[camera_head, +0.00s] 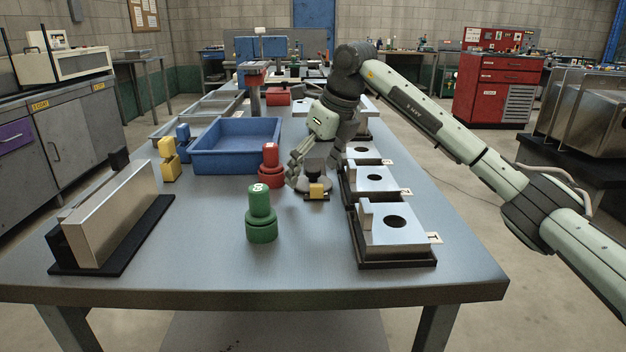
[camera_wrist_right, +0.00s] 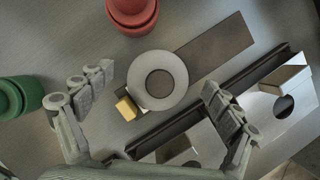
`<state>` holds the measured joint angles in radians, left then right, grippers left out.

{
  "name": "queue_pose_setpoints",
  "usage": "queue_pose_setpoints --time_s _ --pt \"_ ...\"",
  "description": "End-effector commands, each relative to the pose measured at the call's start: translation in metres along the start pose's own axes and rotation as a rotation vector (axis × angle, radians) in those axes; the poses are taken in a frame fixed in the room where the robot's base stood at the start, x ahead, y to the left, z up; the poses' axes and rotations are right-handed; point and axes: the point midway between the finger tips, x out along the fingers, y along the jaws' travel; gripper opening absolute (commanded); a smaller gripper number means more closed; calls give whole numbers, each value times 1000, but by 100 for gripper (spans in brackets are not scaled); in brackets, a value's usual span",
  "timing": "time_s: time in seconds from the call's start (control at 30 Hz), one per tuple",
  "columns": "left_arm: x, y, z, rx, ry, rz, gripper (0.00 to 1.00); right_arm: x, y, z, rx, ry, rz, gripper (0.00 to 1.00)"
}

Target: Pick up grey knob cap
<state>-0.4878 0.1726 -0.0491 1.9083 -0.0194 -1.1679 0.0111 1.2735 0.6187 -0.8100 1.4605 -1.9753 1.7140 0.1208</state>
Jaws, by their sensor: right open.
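The grey knob cap (camera_wrist_right: 177,66) shows in the right wrist view as a round, light grey disc with a darker round centre. In the head view, a grey round piece (camera_head: 311,185) with a small yellow block (camera_head: 316,191) in front stands on the table and is partly hidden by my right gripper (camera_head: 303,168). In the wrist view, my right gripper (camera_wrist_right: 158,82) is open, its fingers on either side of the disc and apart from it. The yellow block (camera_wrist_right: 125,109) sits at the disc's lower left. My left gripper is not in view.
A red knob (camera_head: 270,168) stands close left, a green knob (camera_head: 261,215) nearer the front. Metal fixtures with holes (camera_head: 397,238) line the right side. A blue tray (camera_head: 235,160) lies behind left. A metal plate on a black base (camera_head: 115,215) stands left. The front middle is clear.

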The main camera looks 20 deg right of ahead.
Motion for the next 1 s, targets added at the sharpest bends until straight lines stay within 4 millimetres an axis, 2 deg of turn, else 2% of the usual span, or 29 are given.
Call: queue_pose_setpoints --time_s 0.23,0.67,0.87,1.0 --pt "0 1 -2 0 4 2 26 1 0 0 0 -1 0 89" --pt "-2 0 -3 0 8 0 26 1 0 0 0 -1 0 37" --pt "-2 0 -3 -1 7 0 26 0 0 1 0 -2 0 37" --pt "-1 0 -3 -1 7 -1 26 -10 0 6 0 -5 0 37"
